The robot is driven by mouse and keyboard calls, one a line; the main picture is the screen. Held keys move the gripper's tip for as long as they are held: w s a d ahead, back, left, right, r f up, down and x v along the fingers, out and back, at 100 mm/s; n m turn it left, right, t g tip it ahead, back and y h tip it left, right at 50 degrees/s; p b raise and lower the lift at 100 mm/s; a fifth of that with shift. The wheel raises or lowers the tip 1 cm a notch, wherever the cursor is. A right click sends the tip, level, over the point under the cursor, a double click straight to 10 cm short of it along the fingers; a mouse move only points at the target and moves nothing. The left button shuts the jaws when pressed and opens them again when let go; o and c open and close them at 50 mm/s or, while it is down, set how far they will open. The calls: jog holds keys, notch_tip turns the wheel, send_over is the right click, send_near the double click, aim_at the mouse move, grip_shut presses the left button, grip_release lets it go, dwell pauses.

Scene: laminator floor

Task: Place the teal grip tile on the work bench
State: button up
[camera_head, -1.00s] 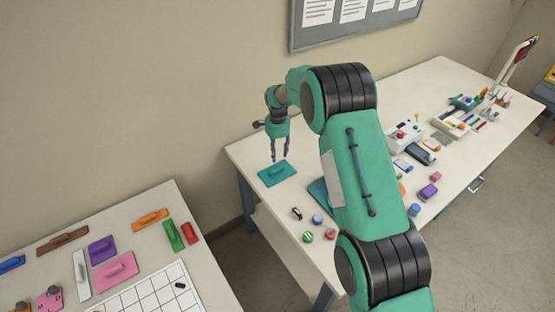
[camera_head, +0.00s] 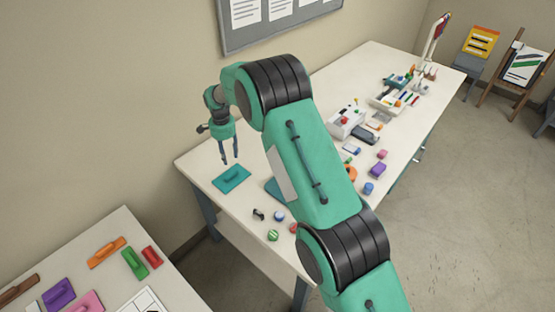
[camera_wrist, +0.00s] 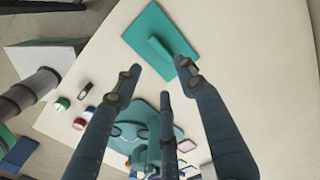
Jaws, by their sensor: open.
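The teal grip tile (camera_head: 231,179), a flat plate with a raised handle, lies on the near left corner of the work bench (camera_head: 208,162). In the wrist view the tile (camera_wrist: 153,27) lies flat on the bench top (camera_wrist: 240,25), beyond my fingertips. My gripper (camera_head: 230,161) points down above the tile, with its fingers apart and nothing between them. In the wrist view my open gripper (camera_wrist: 158,68) shows clear space between the fingers and the tile.
A second teal piece (camera_head: 276,190) is partly hidden behind my arm. Small round items, including a green one (camera_head: 272,235), lie near the bench's front edge. Another table (camera_head: 110,222) with coloured grip tiles stands at the lower left. Bare bench surrounds the teal tile.

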jog(key=s+d+r+n+t, duration=0.15)
jog(key=d+r, duration=0.35)
jog(key=r, duration=0.5)
jog(key=s+d+r+n, duration=0.1)
jog(key=s+d+r, duration=0.2)
jog(key=d+r, duration=0.45)
jog(key=s+d+r+n+t, duration=0.1)
jog(key=s+d+r, duration=0.45)
jog(key=r, duration=0.25)
jog(key=s+d+r+n, duration=0.1)
jog(key=s+d+r, duration=0.3)
jog(key=s+r, duration=0.3)
jog(key=s+d+r+n+t, duration=0.1)
jog(key=s+d+r, duration=0.35)
jog(key=s, duration=0.35)
jog(key=s+d+r+n+t, duration=0.1)
jog(key=s+d+r, duration=0.4)
jog(key=s, duration=0.4)
jog(key=s+d+f+n, duration=0.1)
jog(key=s+d+f, duration=0.1)
jog(key=s, duration=0.7)
jog(key=s+d+f+n+t, duration=0.1)
jog(key=s+d, duration=0.3)
jog(key=s, duration=0.4)
jog(key=shift+s+d+f, duration=0.15)
jog(key=shift+s+f, duration=0.2)
jog(key=shift+f, duration=0.15)
jog(key=shift+n, duration=0.25)
